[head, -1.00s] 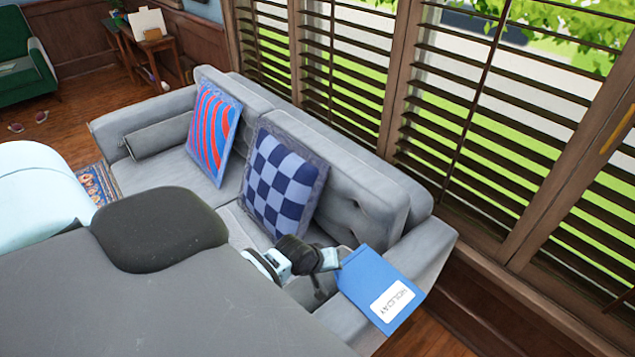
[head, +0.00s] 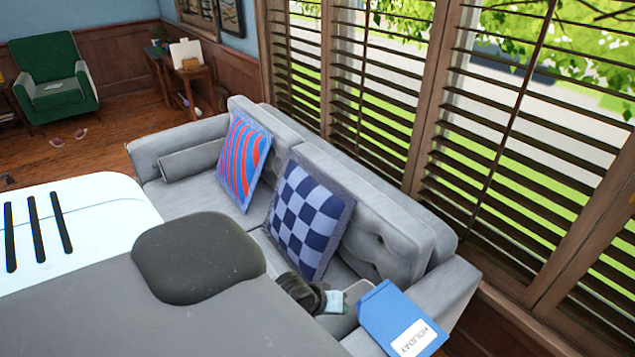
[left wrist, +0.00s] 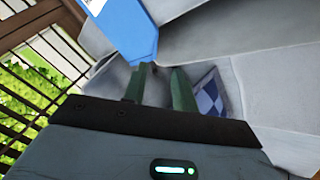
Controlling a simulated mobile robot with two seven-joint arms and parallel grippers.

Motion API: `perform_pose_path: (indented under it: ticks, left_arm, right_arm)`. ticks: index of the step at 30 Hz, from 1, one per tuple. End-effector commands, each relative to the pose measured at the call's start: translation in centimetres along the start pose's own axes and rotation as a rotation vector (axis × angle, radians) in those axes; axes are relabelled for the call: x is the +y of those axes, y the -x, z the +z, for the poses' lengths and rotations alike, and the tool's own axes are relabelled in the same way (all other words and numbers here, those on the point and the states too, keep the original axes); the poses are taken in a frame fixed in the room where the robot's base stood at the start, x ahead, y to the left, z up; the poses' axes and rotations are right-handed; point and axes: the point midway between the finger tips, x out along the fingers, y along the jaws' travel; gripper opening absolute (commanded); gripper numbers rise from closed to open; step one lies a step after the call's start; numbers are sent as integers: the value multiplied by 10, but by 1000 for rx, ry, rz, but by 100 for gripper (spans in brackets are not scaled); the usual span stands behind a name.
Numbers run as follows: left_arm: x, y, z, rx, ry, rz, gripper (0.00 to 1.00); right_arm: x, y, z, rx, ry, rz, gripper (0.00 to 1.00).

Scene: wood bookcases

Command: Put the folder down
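The blue folder (head: 385,310), with a white label reading HOLIDAY, is at the right-hand arm of the grey sofa (head: 190,187) in the head view. It appears to lie on that armrest, though its contact is not clear. My left gripper (head: 347,301) is just left of the folder, above the sofa seat. In the left wrist view the left gripper's two green fingers (left wrist: 162,75) are apart, with no object visibly clamped between them. The folder (left wrist: 130,28) lies beyond the fingertips, its near edge close to the left-hand finger. My right gripper is not in view.
A checkered cushion (head: 308,215) and a red-and-blue striped cushion (head: 243,160) lean on the sofa back. Slatted windows (head: 385,95) run behind the sofa. A green armchair (head: 55,80) and a small wooden table (head: 190,80) stand farther off on open floor.

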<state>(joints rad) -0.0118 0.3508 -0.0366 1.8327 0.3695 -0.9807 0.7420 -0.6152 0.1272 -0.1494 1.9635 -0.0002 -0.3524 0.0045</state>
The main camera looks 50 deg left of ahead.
Motion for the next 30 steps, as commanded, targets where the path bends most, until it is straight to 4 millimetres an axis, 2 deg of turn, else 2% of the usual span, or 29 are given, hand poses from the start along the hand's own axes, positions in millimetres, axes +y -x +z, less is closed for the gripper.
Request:
perform_pose_path:
  ticks: [1, 6, 9, 12, 15, 18, 26, 30]
  left_arm:
    - [-7, -2, 29, -7, -58, 4, 28]
    - [-22, 10, 119, 38, -348, 45, 28]
    - [-25, 26, 164, 73, -509, 69, 28]
    - [-26, 44, 197, 108, -639, 85, 28]
    - [-25, 57, 218, 134, -730, 95, 28]
    - [-24, 64, 227, 150, -780, 100, 28]
    - [-24, 66, 229, 156, -796, 102, 28]
    - [-24, 66, 229, 155, -794, 101, 11]
  right_arm:
    - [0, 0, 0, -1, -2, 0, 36]
    - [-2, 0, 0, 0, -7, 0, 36]
    - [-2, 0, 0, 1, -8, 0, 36]
    - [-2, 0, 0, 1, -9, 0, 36]
    - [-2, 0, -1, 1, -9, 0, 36]
    - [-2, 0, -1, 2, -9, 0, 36]
    - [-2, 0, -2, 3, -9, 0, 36]
    - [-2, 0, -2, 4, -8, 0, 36]
